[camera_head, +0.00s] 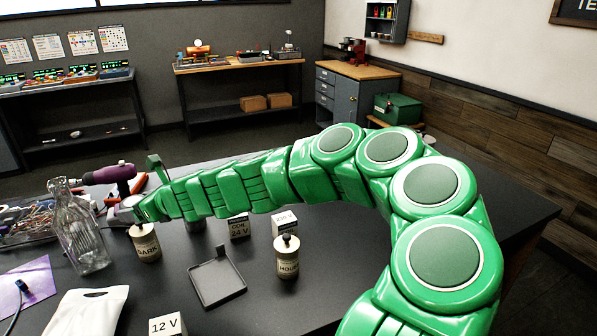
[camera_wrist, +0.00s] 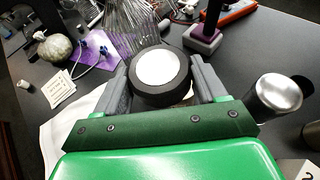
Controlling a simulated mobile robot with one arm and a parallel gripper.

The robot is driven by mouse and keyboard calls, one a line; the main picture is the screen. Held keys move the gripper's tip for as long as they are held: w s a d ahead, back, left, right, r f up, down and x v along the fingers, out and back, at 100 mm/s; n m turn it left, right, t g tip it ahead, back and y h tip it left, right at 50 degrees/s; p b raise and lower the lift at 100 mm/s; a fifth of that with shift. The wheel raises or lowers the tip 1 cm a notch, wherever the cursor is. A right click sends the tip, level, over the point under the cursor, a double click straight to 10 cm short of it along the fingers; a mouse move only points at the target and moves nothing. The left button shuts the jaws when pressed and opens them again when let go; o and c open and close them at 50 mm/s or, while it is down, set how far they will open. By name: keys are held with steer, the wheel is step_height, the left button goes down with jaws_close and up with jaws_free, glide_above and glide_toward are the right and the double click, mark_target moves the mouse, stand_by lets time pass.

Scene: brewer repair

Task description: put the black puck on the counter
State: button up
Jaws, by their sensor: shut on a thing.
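A black puck (camera_wrist: 160,97) with a white round top is between the two grey fingers of my gripper (camera_wrist: 158,75) in the wrist view. The gripper is shut on it. In the head view my green arm reaches left across the black counter (camera_head: 335,265), and its end is near the glass bottle (camera_head: 85,235) and the canister marked DARK (camera_head: 146,243). The puck is hard to make out there. The wrist view does not show clearly whether the puck touches the counter.
The bottle also shows beyond the puck in the wrist view (camera_wrist: 130,35). A black tray (camera_head: 217,280), another canister (camera_head: 287,257), a white bag (camera_head: 88,312) and small boxes (camera_head: 285,222) stand on the counter. Its right part is clear.

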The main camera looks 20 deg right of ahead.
steer(key=s+d+f, duration=0.1)
steer(key=s+d, duration=0.3)
steer(key=d, duration=1.1)
steer(key=s+d, duration=0.3)
steer(key=d, duration=1.3)
steer(key=s+d+r, duration=0.1)
steer(key=s+d, duration=0.8)
steer(key=s, duration=0.5)
steer(key=s+d, duration=0.9)
steer(key=s, duration=0.5)
steer(key=shift+h, duration=0.3)
steer(key=w+d+f, duration=0.2)
steer(key=w+f, duration=0.1)
steer(key=f, duration=0.1)
steer(key=w+d+f, duration=0.3)
steer(key=w+f, duration=0.1)
steer(key=f, duration=0.1)
steer(key=w+d+f, duration=0.2)
steer(key=w+f, duration=0.1)
steer(key=f, duration=0.1)
steer(key=shift+w+d+f, duration=0.2)
steer(key=shift+w, duration=0.1)
steer(key=shift+w+d+f, duration=0.35)
steer(key=shift+w+f, duration=0.2)
steer(key=shift+f, duration=1.65)
